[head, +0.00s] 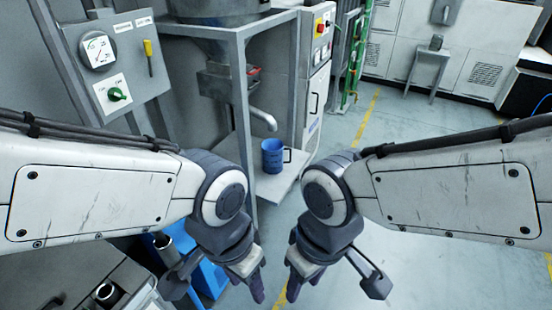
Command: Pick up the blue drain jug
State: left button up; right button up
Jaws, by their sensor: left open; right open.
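The blue drain jug (271,155) stands upright on a light grey shelf (272,187) in the head view, with its dark handle on the right side. A metal spout (262,118) comes down just above and to the left of it. My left gripper (215,285) is open and empty, low in the view and nearer to me than the jug. My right gripper (335,285) is open and empty, low and to the right. Both grippers are apart from the jug.
A grey frame post (243,110) stands just left of the jug. A control panel (110,65) with a gauge and green knob is at upper left. A white cabinet (315,80) stands behind the jug. A blue object is partly hidden under my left arm. Floor (390,135) at right is clear.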

aim_at(271, 150)
jog(key=z, duration=0.65)
jog(key=i, duration=1.95)
jog(key=u, duration=0.7)
jog(key=i, duration=0.45)
jog(key=u, duration=0.25)
